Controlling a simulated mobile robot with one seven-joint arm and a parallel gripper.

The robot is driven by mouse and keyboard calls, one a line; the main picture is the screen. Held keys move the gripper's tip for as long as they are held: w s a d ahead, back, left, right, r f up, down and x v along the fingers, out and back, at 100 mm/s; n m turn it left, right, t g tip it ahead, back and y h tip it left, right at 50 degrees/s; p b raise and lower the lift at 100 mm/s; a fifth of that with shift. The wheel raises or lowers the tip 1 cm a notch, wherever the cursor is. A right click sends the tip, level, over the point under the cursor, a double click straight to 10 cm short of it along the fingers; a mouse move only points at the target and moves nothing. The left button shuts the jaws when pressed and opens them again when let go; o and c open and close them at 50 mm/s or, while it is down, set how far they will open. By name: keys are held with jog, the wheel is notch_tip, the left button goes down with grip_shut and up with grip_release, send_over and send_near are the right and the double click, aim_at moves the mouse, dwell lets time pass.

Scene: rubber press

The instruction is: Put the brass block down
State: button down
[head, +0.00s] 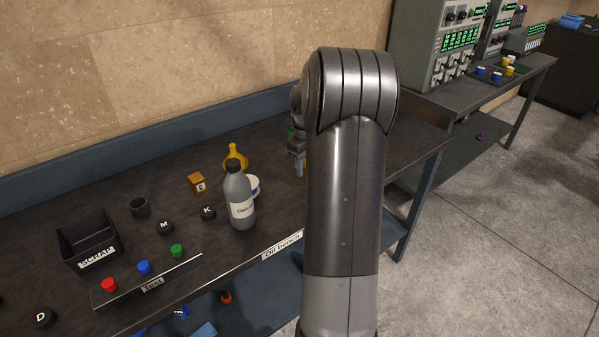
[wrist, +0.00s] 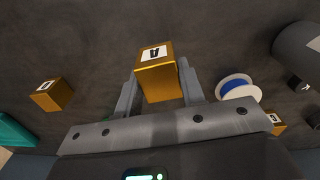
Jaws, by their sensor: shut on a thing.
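A brass-coloured block (wrist: 158,82) marked with a letter that looks like A sits between the two fingers of my gripper (wrist: 157,88) in the wrist view. My gripper is shut on it, with one finger at each side. The dark bench top lies behind it, and I cannot tell whether the block touches it. In the head view my gripper (head: 297,158) is over the oil bench (head: 285,262), mostly hidden behind my arm. The held block is largely hidden there.
Another brass-coloured block (wrist: 52,94) lies left in the wrist view. A scrap bin (head: 88,240) and button panel (head: 148,276) are farther left.

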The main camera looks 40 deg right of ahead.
jog(key=s+d+r, duration=0.5)
jog(key=s+r, duration=0.1)
jog(key=s, duration=0.3)
jog(key=w+a+n, duration=0.4)
jog(key=w+a, duration=0.8)
jog(key=w, duration=0.1)
jog(key=n, duration=1.1)
send_over(89, 238)
jog(key=s+d, duration=0.2)
jog(key=s, duration=0.3)
jog(key=shift+s+a+f, duration=0.1)
jog(key=shift+a+f, duration=0.05)
jog(key=shift+f, duration=2.45)
jog(key=shift+s+a+f, duration=0.1)
jog(key=shift+a+f, duration=0.05)
jog(key=shift+f, duration=2.45)
jog(key=shift+f, duration=0.1)
